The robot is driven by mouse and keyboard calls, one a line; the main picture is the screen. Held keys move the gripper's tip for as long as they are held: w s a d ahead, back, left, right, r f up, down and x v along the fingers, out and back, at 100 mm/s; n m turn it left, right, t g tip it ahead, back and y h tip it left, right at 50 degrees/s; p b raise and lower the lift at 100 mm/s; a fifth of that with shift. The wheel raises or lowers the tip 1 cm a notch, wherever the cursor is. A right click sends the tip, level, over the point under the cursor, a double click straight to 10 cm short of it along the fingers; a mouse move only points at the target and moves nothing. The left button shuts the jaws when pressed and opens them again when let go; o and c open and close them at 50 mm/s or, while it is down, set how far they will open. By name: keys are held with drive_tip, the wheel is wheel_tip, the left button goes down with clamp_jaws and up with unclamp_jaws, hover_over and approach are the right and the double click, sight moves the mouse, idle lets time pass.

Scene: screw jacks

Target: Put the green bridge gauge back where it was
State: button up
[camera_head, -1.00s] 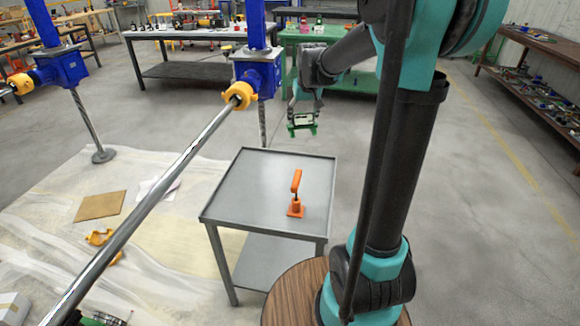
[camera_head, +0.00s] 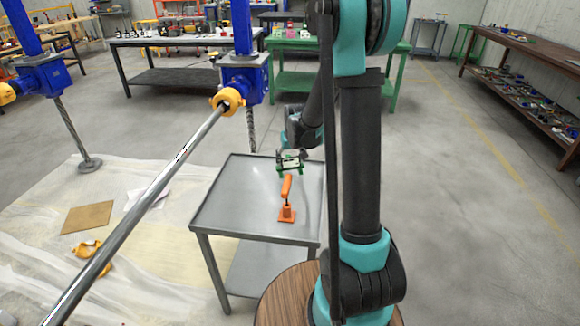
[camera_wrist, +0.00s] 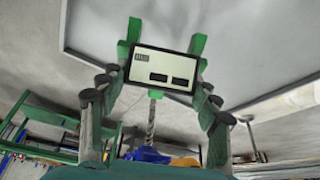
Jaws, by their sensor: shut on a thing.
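The green bridge gauge (camera_head: 290,167) has a white face with dark display windows and green feet. It also shows upright and close in the wrist view (camera_wrist: 162,66). My gripper (camera_head: 289,157) is shut on it, with its fingers on both sides of the gauge in the wrist view (camera_wrist: 155,92). In the head view the gauge appears over the far right part of the grey steel table (camera_head: 238,190). The gap between gauge and table top is hard to judge. The gauge's far side is hidden.
An orange clamp-like tool (camera_head: 287,205) stands on the table just in front of the gauge. The table's left part is bare.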

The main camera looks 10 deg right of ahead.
sight(290, 166)
drive_tip(key=shift+f, duration=1.7)
drive_tip(key=shift+f, duration=0.1)
drive_tip(key=o, duration=1.6)
drive_tip(key=v, duration=1.2)
